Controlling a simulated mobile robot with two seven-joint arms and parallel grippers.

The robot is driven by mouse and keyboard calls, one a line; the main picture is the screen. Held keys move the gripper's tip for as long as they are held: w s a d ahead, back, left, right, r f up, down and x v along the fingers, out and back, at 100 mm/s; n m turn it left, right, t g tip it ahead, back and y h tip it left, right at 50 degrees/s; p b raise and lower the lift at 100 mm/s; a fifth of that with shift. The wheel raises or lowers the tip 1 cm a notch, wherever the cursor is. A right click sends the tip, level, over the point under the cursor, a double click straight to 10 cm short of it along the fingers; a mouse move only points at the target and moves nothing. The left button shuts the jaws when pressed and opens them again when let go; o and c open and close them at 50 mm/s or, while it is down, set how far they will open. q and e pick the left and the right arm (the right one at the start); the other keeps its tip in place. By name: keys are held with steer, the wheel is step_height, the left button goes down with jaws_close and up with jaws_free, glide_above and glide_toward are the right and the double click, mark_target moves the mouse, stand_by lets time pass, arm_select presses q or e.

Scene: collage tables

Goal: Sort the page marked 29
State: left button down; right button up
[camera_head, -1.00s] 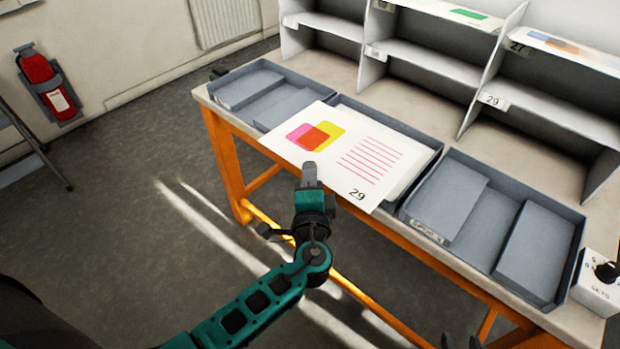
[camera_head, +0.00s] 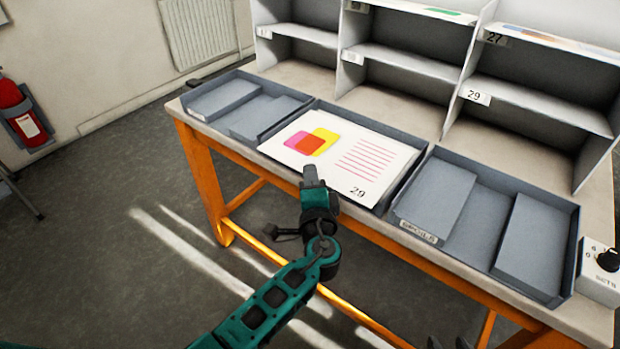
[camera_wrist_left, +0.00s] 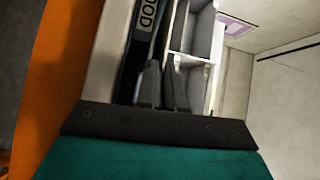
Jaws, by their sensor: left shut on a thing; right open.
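The page marked 29 (camera_head: 345,158) is white with pink, yellow and orange shapes and red lines. In the head view it lies over the middle grey tray (camera_head: 408,196), covering most of it. My left gripper (camera_head: 311,174) is shut on the page's front edge; the exact contact is hard to see. In the left wrist view its fingers (camera_wrist_left: 163,85) are close together beside a tray wall lettered "OOD". The shelf label 29 (camera_head: 475,96) is on the rack behind. Only the dark fingertips of my right gripper (camera_head: 450,343) show at the bottom edge, apart and empty.
A tray labelled "SPOILS" (camera_head: 418,232) is right of the middle tray, another grey tray (camera_head: 205,118) left. The grey rack (camera_head: 405,62) stands behind, with sheets on its upper shelves. A dial box (camera_head: 598,278) sits at the right. Bare tabletop separates trays and rack.

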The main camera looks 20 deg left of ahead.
arm_select(q)
steer(key=c, duration=1.2)
jaws_free()
arm_select(e)
steer(key=shift+d, duration=0.1)
